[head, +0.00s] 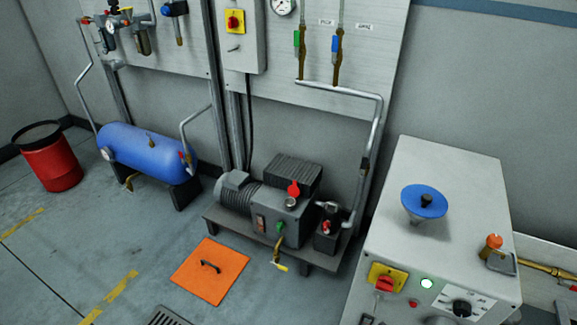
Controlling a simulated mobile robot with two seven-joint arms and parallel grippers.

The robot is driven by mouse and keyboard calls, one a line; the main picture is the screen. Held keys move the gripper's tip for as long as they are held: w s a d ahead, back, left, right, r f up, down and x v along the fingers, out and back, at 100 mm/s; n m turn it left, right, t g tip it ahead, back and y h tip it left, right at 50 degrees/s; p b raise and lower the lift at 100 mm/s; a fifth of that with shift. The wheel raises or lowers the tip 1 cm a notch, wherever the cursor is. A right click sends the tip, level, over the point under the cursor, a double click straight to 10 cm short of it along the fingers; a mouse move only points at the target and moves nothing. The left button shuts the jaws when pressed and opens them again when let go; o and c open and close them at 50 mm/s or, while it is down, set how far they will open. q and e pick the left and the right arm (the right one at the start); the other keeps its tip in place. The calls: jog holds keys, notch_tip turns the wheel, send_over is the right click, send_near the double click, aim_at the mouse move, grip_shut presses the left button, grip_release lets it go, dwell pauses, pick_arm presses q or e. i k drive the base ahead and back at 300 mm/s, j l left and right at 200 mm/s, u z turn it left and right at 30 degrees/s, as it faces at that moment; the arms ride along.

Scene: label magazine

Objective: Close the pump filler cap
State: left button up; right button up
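The pump (295,222) is a dark grey machine with a finned motor (238,190), on a low stand by the wall. A red cap (293,188) stands up on its top, just behind a small round metal filler neck (291,203). The cap appears tilted up off the neck; the hinge is too small to make out. Neither of my grippers is in the head view.
A grey cabinet (440,190) with a blue funnel (425,202) stands at the right. A blue tank (145,150) and red bin (50,160) are at the left. Floor at lower left is clear.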

aim_at(293, 190)
jog(key=i+j, duration=0.25)
jog(key=i, duration=0.2)
jog(key=i+j, duration=0.25)
jog(key=i, duration=0.2)
jog(key=i+j, duration=0.25)
jog(key=i, duration=0.2)
jog(key=i+j+z, duration=0.1)
jog(key=i+j, duration=0.15)
jog(key=i, duration=0.2)
